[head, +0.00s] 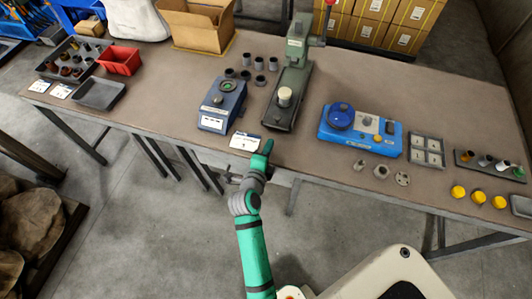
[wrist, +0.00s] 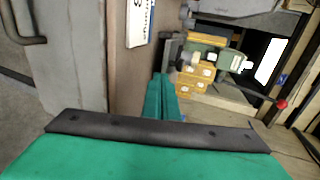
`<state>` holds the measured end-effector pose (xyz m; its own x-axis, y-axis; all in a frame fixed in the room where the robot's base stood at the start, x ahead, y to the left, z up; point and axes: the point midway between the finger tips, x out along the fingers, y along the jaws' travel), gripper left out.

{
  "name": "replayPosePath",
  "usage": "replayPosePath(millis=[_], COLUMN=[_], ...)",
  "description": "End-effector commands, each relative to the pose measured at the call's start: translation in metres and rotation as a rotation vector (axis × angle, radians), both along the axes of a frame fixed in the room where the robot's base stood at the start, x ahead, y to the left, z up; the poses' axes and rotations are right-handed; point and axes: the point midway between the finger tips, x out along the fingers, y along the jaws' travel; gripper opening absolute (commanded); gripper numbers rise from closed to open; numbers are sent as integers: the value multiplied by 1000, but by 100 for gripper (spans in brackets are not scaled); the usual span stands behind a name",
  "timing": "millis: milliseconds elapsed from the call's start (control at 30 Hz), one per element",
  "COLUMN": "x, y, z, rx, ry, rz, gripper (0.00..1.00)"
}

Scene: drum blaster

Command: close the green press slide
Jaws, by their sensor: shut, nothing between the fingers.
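The green press (head: 297,52) stands at the back middle of the table. Its long dark base runs toward the front, with a pale round piece (head: 285,95) on it. The slide cannot be clearly told apart from the base. My gripper (head: 268,147) is shut and empty at the table's front edge, in front of the press base and apart from it.
A blue-grey device (head: 222,104) stands left of the press, with dark cups behind it. A bright blue device (head: 360,128) stands to the right. A white card (head: 244,141) lies just left of my gripper. Cardboard boxes (head: 375,20) are stacked behind the table.

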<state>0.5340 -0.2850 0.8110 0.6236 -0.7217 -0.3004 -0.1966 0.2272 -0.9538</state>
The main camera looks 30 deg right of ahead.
Motion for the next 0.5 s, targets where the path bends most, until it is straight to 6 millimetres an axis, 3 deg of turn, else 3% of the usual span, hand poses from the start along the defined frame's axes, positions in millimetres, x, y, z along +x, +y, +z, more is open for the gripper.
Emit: replayPosePath(millis=[300,500], x=[29,39], y=[-47,-55], z=[-8,-8], rx=[0,-1], ry=[-1,0], rz=[-15,-9], gripper=[0,0])
